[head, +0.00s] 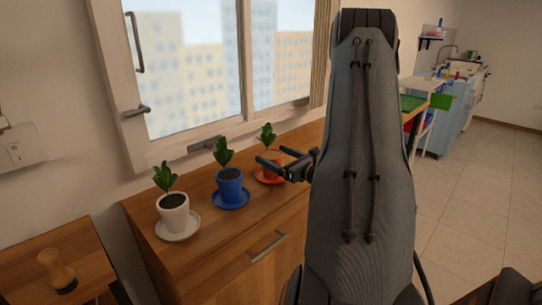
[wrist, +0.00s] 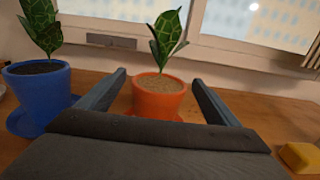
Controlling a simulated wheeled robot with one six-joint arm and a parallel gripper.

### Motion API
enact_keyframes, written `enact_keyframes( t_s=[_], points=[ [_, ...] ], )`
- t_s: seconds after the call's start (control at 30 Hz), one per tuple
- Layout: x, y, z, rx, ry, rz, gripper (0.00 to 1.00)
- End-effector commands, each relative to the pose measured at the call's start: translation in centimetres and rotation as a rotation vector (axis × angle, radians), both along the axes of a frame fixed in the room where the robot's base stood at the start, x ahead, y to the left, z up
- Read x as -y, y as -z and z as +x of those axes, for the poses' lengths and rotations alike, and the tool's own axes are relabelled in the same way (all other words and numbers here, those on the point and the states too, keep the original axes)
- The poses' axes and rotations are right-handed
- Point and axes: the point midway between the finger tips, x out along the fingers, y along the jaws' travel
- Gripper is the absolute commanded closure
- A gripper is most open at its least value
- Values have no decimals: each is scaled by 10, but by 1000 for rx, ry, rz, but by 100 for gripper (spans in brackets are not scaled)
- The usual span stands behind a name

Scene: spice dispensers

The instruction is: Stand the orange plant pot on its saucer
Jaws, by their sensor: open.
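The orange plant pot (head: 266,172) stands upright on the wooden cabinet top with a green plant in it. In the head view it appears to rest on its orange saucer (head: 263,179), though my gripper partly covers it. In the wrist view the pot (wrist: 158,102) is between my two fingers, its lower part hidden by my gripper body; whether it sits flat cannot be told. My gripper (head: 270,154) is open, with a finger on each side of the pot and visible gaps in the wrist view (wrist: 160,77).
A blue pot (head: 230,184) on a blue saucer and a white pot (head: 174,212) on a white saucer stand to the left. The window (head: 200,70) is behind. A yellow block (wrist: 299,157) lies at right in the wrist view.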

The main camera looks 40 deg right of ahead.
Motion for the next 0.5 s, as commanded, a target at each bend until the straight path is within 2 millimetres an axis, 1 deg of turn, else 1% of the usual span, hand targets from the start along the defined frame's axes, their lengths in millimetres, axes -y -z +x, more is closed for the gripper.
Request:
enact_keyframes(
  t_s=[0.03, 0.1, 0.3, 0.4, 0.5],
  points=[
    [3, 1, -11, 0, 5, 0, 15],
    [4, 1, -26, 1, 5, 0, 15],
    [7, 1, -66, 1, 5, -1, 15],
    [8, 1, -81, 1, 4, 0, 15],
    [8, 0, -90, 0, 2, -1, 15]
  ],
)
